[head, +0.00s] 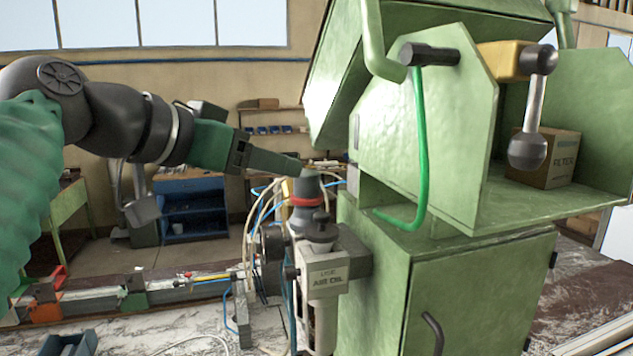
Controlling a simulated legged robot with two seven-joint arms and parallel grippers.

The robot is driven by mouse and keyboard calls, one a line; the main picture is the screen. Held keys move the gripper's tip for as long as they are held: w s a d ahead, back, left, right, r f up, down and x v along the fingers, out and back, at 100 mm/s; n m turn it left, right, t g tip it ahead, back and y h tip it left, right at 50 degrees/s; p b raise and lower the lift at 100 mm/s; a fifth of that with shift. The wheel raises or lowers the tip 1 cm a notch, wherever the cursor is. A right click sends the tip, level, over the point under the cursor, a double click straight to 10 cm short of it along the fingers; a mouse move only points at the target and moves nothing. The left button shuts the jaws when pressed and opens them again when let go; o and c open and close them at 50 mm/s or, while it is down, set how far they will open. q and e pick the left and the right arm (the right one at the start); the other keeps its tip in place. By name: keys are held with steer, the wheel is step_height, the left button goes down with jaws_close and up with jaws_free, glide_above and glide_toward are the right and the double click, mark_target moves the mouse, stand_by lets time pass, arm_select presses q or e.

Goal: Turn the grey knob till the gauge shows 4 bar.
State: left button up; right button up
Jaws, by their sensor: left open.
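The grey knob (306,188) stands on top of the air unit, with a red ring around its lower part. My left gripper (293,166) reaches in from the left, its fingertips at the upper left of the knob. The gripper is open by its look, though its fingers overlap from this side, and I cannot tell whether they touch the knob. The gauge (272,244) seems to be the dark round part on the left of the unit. It is seen nearly edge-on, so its reading is hidden. My right gripper is not in view.
Hoses loop around the unit. A lever with a dark ball (528,150) and a FILTER box (558,158) are at upper right. A clamp rail (90,299) lies at lower left.

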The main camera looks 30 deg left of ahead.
mark_target(319, 177)
arm_select(q)
steer(key=x, duration=0.4)
steer(key=p+x, duration=0.1)
steer(key=x, duration=0.3)
steer(key=a+p+x, duration=0.1)
steer(key=x, duration=0.3)
steer(key=shift+w+d+f, duration=0.1)
steer(key=shift+w+f, duration=0.1)
steer(key=shift+w, duration=0.1)
steer(key=shift+w+d+f, duration=0.15)
steer(key=shift+w, duration=0.1)
steer(key=shift+d, duration=0.2)
steer(key=shift+w+a, duration=0.1)
steer(key=shift+a, duration=0.05)
jaws_close()
steer(key=shift+p, duration=0.3)
